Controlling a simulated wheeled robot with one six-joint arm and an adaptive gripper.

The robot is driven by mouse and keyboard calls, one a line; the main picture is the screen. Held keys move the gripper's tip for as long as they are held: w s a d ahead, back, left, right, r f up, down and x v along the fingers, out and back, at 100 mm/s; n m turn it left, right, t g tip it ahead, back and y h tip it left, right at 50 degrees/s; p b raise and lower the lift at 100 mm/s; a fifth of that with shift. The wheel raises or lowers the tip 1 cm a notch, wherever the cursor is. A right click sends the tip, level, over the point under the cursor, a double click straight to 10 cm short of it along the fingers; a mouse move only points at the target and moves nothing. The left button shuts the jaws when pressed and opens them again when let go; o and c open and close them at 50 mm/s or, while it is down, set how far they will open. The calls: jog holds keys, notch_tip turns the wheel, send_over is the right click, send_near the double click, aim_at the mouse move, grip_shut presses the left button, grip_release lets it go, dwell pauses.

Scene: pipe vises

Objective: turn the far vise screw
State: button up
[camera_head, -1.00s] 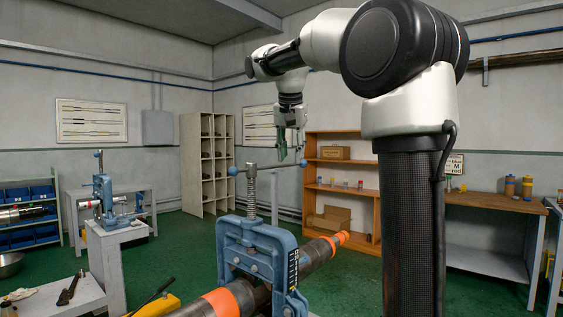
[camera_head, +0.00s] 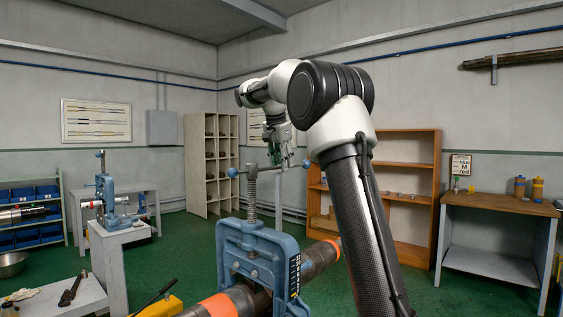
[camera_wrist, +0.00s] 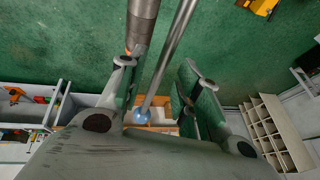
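A large blue vise (camera_head: 262,243) stands in the near foreground of the head view, clamped over a dark pipe with orange bands. Its upright screw (camera_head: 252,195) carries a thin cross handle (camera_head: 270,168) with blue ball ends. A smaller blue vise (camera_head: 106,193) stands farther back at left, with its own screw and handle on top. My gripper (camera_head: 281,158) hangs pointing down by the right part of the near vise's handle. In the wrist view my gripper (camera_wrist: 158,92) is open, with a metal bar (camera_wrist: 168,55) ending in a blue ball seen between its fingers. Contact cannot be told.
A dark pipe (camera_wrist: 141,25) shows beside the bar in the wrist view. A grey pedestal (camera_head: 120,232) bears the smaller vise. Pale and wooden shelves (camera_head: 411,153) stand behind, a workbench (camera_head: 497,205) at right.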

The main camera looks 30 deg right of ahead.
grip_shut()
jog(key=shift+s, duration=0.15)
